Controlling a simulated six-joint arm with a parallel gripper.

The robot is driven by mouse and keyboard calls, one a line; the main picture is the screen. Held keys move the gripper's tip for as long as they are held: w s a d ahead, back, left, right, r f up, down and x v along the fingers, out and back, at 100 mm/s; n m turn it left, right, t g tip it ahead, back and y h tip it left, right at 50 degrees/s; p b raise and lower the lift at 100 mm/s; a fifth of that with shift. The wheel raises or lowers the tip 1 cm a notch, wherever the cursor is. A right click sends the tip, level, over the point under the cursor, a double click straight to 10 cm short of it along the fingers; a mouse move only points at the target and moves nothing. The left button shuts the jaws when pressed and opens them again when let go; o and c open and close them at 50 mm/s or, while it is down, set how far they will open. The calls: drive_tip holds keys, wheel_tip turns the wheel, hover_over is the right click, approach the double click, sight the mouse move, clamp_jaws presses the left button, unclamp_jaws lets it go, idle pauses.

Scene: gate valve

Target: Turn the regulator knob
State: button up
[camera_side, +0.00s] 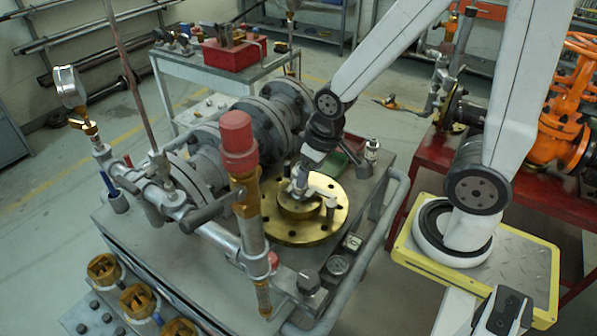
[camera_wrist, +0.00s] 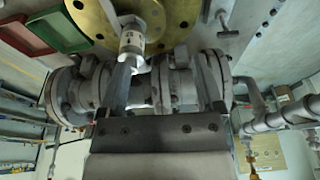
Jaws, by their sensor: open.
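I cannot tell for sure which part is the regulator knob. A dark knob (camera_side: 308,281) stands beside a small round gauge (camera_side: 338,265) at the cart's front edge. A red cap (camera_side: 237,140) tops an upright brass fitting left of the flange. My gripper (camera_side: 303,183) points down over the brass flange (camera_side: 318,232), well apart from the dark knob. A silver cylinder (camera_wrist: 132,42) shows by the left fingertip; contact cannot be told.
A large grey flanged valve body (camera_side: 225,140) lies behind the flange. A grey rail (camera_side: 388,210) bounds the cart's right side. Several brass valves (camera_side: 138,300) stand at lower left.

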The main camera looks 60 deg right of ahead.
drive_tip(key=shift+o, duration=1)
drive_tip(key=n+g, duration=0.2)
drive_tip(key=n, duration=2.5)
hover_over(308, 279)
drive_tip(key=w+d, duration=0.1)
wheel_tip(308, 279, down, 8)
drive_tip(key=shift+w+r, duration=0.15)
drive_tip(key=n, duration=0.1)
drive_tip(key=s+a+f+n, duration=0.1)
drive_tip(key=n, duration=0.1)
drive_tip(key=shift+s+n+g, duration=0.15)
drive_tip(key=shift+n+g, duration=0.15)
drive_tip(key=shift+f, duration=0.1)
drive_tip(key=shift+d+f, duration=0.1)
drive_tip(key=shift+f, duration=3.5)
drive_tip(key=shift+f, duration=0.1)
